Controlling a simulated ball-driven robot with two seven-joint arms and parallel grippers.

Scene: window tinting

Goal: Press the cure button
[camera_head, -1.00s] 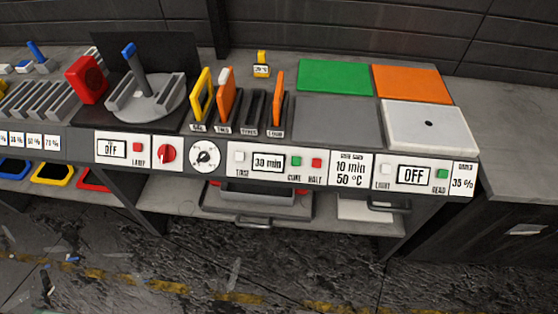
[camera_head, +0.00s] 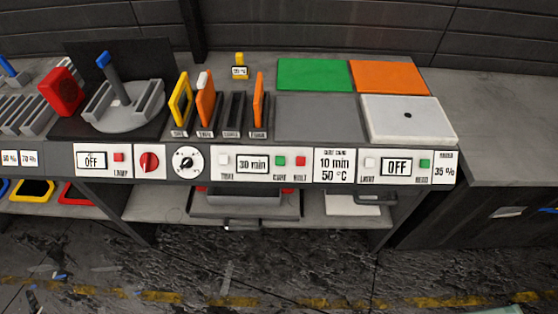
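The cure button is a small green square (camera_head: 280,161) on the white timer panel (camera_head: 253,175) at the bench's front face, labelled CURE. To its left is the display (camera_head: 252,164) reading 30 min, and left of that a white time button (camera_head: 224,160). Just right of the cure button is a red halt button (camera_head: 300,161). A card (camera_head: 335,164) farther right reads 10 min, 50 °C. Neither of my grippers is in view.
A second panel reads OFF (camera_head: 396,166) with another green button (camera_head: 425,163). A red knob (camera_head: 149,161) and a dial (camera_head: 188,161) sit left. Green (camera_head: 318,75), orange (camera_head: 389,76) and white (camera_head: 408,117) pads lie on top. The floor in front is clear of large obstacles.

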